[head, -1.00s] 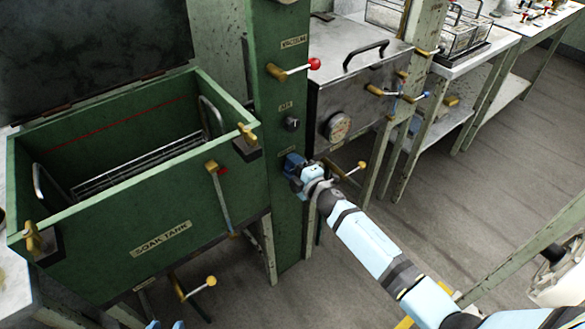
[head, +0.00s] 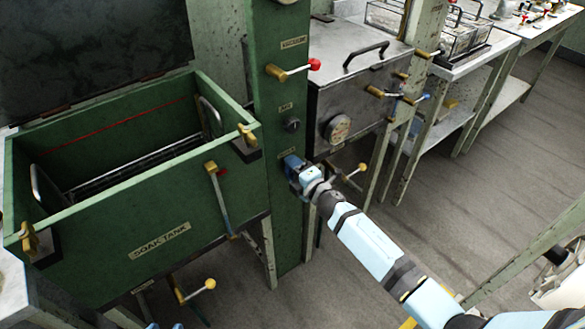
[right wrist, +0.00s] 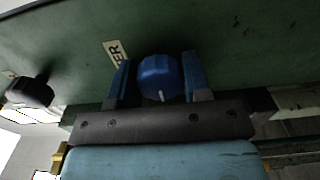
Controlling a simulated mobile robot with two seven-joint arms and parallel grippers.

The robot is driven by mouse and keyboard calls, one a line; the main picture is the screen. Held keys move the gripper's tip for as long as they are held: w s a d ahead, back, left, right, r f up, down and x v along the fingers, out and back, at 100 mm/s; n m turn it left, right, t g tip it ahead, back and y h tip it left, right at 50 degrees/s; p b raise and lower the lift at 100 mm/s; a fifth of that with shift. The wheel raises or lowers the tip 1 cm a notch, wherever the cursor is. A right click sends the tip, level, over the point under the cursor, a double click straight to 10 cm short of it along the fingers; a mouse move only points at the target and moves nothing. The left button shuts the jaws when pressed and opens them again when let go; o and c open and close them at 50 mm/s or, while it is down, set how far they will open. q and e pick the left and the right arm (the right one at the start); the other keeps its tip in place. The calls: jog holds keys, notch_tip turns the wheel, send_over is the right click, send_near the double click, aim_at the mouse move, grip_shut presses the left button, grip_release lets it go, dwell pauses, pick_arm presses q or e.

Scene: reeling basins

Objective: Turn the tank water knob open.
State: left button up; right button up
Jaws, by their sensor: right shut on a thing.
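The tank water knob is a blue round knob (right wrist: 158,77) with a white mark on its rim, on the green column (head: 279,225). A label ending in "ER" (right wrist: 116,53) is beside it in the right wrist view. My right gripper (right wrist: 158,82) has one blue finger on each side of the knob and is shut on it. In the head view my right gripper (head: 292,163) is at the column and mostly hides the knob. Two blue tips of my left gripper (head: 165,326) show apart at the bottom edge, with nothing seen between them.
The green soak tank (head: 160,246) stands left of the column. A black knob (head: 291,124) and a red-tipped lever (head: 291,71) are higher on the column. A metal box (head: 355,85) and a yellow-tipped lever (head: 350,176) are close on the right.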

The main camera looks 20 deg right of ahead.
jog(key=o, duration=0.9)
pick_arm(q)
jog(key=shift+a+p, duration=0.1)
jog(key=shift+p, duration=0.45)
pick_arm(e)
jog(key=v, duration=1.4)
jog(key=shift+w, duration=0.1)
pick_arm(q)
jog(key=shift+s, duration=0.1)
